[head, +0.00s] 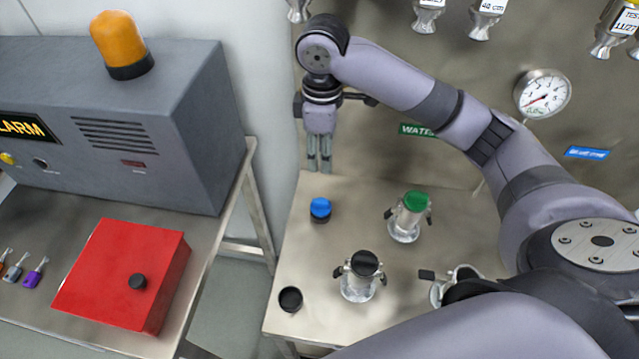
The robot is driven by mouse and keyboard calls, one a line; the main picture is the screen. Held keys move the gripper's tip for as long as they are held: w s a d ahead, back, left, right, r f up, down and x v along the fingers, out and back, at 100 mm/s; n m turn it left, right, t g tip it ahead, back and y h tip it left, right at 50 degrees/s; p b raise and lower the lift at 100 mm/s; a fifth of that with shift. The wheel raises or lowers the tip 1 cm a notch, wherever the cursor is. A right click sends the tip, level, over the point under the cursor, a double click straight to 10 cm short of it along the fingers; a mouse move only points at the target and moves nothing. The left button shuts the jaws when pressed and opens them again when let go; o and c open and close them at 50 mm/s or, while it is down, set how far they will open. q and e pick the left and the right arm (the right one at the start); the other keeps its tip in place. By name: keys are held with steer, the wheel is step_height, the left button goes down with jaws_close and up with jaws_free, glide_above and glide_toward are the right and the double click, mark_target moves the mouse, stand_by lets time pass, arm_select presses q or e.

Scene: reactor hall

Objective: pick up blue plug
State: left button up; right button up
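The blue plug (320,207) is a short cylinder with a bright blue top and a dark lower part. It stands upright on the steel table, near its left edge. My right gripper (319,165) points down behind and above the plug, apart from it. Its two fingers are a little apart with a narrow gap and nothing between them. My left gripper is not in view.
Metal fittings with a green cap (414,201) and a black cap (365,263) stand right of the plug. A black ring-like plug (290,299) lies in front. A pressure gauge (542,93) is at the back. A red box (122,272) stands on the left table.

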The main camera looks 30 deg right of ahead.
step_height(320, 180, down, 4)
steer(key=p, duration=0.2)
glide_above(321, 201)
steer(key=f, duration=0.7)
steer(key=shift+s+a+f, duration=0.1)
steer(key=shift+s+f, duration=0.1)
steer(key=shift+s, duration=0.15)
steer(key=shift+f, duration=0.45)
steer(key=f, duration=0.3)
steer(key=f+p, duration=0.1)
steer(key=f, duration=0.1)
steer(key=shift+w, duration=0.3)
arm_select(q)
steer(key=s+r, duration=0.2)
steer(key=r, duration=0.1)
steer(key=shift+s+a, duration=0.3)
arm_select(e)
steer(key=shift+c, duration=0.2)
jaws_close()
